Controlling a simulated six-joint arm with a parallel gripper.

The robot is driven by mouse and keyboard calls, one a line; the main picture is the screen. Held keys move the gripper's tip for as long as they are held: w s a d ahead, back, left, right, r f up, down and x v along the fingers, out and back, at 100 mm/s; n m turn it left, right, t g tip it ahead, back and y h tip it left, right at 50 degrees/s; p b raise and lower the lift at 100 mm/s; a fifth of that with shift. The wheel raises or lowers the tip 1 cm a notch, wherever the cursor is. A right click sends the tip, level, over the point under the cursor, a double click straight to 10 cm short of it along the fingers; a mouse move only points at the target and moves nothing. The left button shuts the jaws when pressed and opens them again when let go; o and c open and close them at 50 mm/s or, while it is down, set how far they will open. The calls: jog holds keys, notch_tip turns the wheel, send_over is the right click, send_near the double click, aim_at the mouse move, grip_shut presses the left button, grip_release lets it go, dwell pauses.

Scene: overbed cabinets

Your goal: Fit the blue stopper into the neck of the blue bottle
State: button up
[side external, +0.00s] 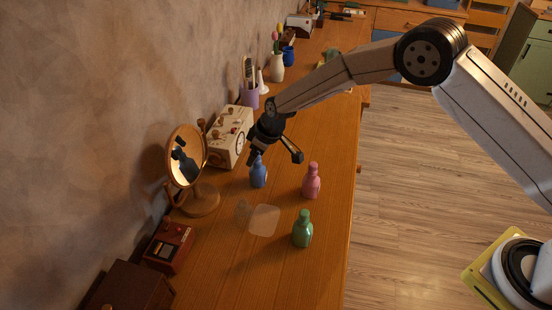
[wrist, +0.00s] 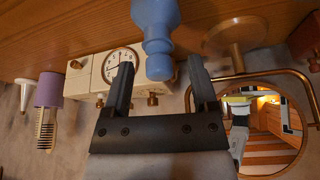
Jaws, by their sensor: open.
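The blue bottle (side external: 258,175) stands upright on the wooden counter, beside the white clock box. In the wrist view, the blue bottle (wrist: 155,14) comes in from the top edge, its neck pointing down the picture. The blue stopper (wrist: 158,66) is at the neck's end, in line with it; how deep it sits I cannot tell. My gripper (side external: 275,157) is at the bottle's top. In the wrist view my gripper (wrist: 162,75) is open, one finger on each side of the stopper, with gaps on both sides. The stopper is hard to make out in the side view.
A pink bottle (side external: 311,182) and a green bottle (side external: 302,230) stand nearby. A round mirror (side external: 186,158) on a wooden base and the clock box (side external: 229,138) are close on the left. A translucent pad (side external: 264,220) lies in front. The right counter edge is clear.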

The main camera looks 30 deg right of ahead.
jog(key=v, duration=0.7)
jog(key=shift+r, duration=0.25)
jog(key=shift+d, duration=0.1)
dwell(0.9)
jog(key=s+d+r+m+h, duration=0.1)
jog(key=s+d+m, duration=0.1)
jog(key=s+d, duration=0.3)
jog(key=s+d+r+m, duration=0.2)
jog(key=s+d, duration=0.4)
jog(key=s, duration=0.8)
jog(key=s+d+r+m+g+h, duration=0.1)
jog(key=s+d+m, duration=0.2)
jog(key=s+d, duration=0.3)
jog(key=s, duration=0.3)
jog(key=shift+s+d+r+h, duration=0.15)
jog(key=shift+d+r+h, duration=0.1)
jog(key=shift+r+h, duration=0.1)
